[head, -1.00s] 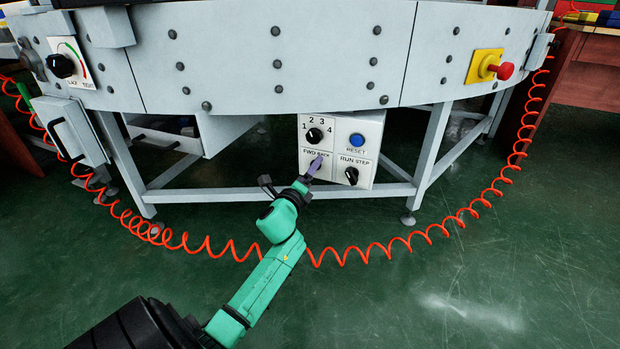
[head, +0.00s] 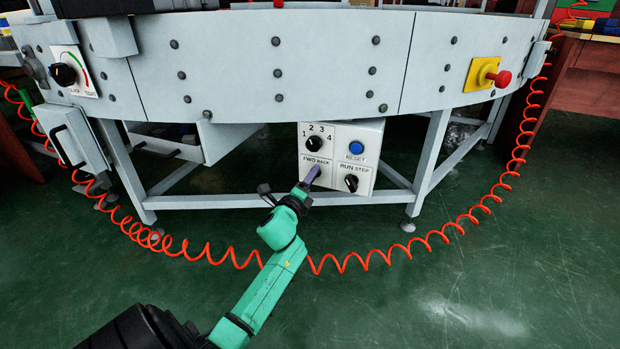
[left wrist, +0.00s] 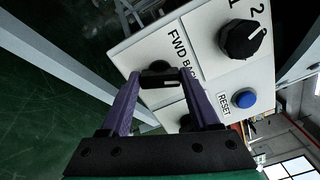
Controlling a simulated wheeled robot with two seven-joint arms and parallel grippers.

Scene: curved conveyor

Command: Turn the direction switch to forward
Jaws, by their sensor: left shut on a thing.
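The white control panel (head: 341,137) hangs under the conveyor's curved side. Its direction switch, a black knob below the FWD BACK label, is hidden behind my gripper in the head view. In the left wrist view the switch (left wrist: 159,79) sits between the purple fingers of my left gripper (left wrist: 158,82), which is shut on it. A white mark shows on the knob, but I cannot tell for certain which label it points to. The left gripper (head: 312,175) also shows at the panel in the head view. My right gripper is not in view.
The panel also carries a numbered knob (head: 314,144), a blue RESET button (head: 356,147) and a RUN STEP knob (head: 351,183) close to my gripper. An orange coiled cable (head: 440,234) loops around in front. A red stop button (head: 499,78) is at the right.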

